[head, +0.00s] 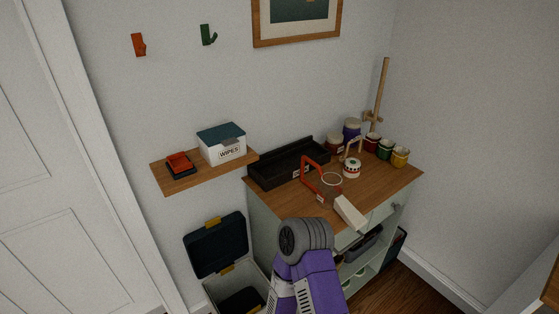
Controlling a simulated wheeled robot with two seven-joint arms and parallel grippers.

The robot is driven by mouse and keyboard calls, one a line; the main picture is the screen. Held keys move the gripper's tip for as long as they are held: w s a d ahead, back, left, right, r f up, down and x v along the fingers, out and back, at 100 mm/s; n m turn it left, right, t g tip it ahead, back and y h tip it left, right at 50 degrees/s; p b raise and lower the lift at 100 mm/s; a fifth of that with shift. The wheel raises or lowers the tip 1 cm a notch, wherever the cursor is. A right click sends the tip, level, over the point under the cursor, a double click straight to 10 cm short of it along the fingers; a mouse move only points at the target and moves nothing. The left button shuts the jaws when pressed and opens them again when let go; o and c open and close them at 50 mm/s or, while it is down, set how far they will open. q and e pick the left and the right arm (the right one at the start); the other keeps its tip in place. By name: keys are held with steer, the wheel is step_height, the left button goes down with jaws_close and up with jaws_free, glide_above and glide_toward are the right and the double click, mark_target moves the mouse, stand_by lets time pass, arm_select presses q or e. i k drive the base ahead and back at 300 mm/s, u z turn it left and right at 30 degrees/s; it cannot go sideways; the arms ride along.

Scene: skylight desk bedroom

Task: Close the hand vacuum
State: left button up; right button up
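On the front part of the wooden cabinet top lies what appears to be the hand vacuum, with a red looped handle (306,169) and a pale, wedge-shaped piece (350,212) at the front edge. Neither of my grippers shows in the head view.
A black open tray (268,178) lies at the back left of the cabinet top (402,184). Several jars and cups stand at the back right, by a wooden post (381,93). A wall shelf (183,185) holds a wipes box (222,144). An open-lidded bin (216,246) stands below.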

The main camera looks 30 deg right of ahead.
mark_target(330, 191)
steer(key=u, duration=1.95)
steer(key=k, duration=1.6)
steer(key=z, duration=2)
